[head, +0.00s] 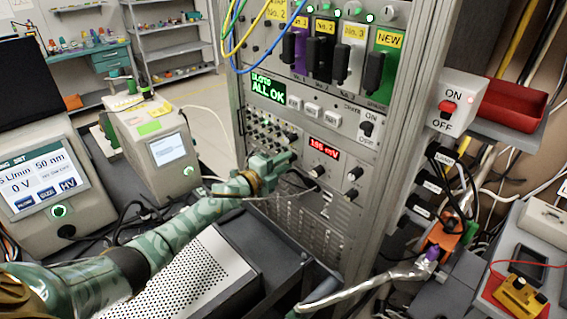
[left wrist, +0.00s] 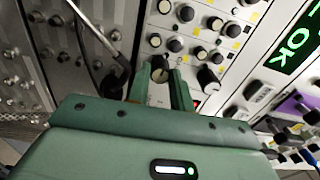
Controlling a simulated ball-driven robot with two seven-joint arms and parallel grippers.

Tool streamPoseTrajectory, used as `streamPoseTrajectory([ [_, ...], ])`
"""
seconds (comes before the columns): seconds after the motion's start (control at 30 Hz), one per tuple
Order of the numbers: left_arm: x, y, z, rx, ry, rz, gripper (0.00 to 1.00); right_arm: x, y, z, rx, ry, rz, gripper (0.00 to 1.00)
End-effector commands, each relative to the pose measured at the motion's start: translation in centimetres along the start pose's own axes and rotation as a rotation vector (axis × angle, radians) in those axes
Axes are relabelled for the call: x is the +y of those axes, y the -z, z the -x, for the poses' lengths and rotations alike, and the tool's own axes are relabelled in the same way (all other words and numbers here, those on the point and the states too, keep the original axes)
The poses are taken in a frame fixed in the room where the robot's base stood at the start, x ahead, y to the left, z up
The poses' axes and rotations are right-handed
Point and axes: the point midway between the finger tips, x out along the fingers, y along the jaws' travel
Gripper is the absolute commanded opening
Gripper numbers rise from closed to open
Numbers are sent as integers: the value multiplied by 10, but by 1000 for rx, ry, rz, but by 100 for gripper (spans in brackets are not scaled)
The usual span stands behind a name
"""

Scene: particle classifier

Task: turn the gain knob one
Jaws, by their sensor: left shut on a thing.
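My left gripper (head: 286,161) reaches the rack's front panel, just below the field of small knobs (head: 268,128) and left of the red display. In the left wrist view its two green fingers (left wrist: 159,82) are closed around a small round knob (left wrist: 159,65) with a pale face. The knob's label is not readable, so I cannot tell its number. In the head view the gripper hides this knob. Several dark and cream knobs (left wrist: 176,45) stand close by on the pale panel. My right gripper is not in view.
A red display (head: 323,148) sits right of the gripper, with black knobs (head: 354,174) near it. A black cable (left wrist: 88,50) loops close to the fingers in the left wrist view. A perforated grey box (head: 200,275) lies below my left arm.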

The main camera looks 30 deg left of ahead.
Motion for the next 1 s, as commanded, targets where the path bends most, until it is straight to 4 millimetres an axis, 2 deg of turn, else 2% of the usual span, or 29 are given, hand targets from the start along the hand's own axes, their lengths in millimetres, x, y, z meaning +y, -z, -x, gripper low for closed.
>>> streamPoseTrajectory([
  [0.17, 0, -1, 0, -3, -1, -2, 0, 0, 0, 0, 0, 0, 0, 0],
  [0.2, 0, -1, 0, -3, -1, -2, 31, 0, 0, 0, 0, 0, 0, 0],
  [0.27, 0, -1, 0, -2, -1, -2, 44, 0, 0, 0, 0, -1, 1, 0],
  [0.53, 0, 0, 1, -1, -1, -2, 44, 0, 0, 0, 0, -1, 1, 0],
  [0.67, 1, 0, 11, -1, -2, -2, 44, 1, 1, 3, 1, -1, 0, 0],
  [0.77, 0, 0, 30, -1, -3, -3, 44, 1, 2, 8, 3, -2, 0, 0],
  [1.0, 1, 0, 96, -2, -5, -2, 44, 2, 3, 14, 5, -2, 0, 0],
])
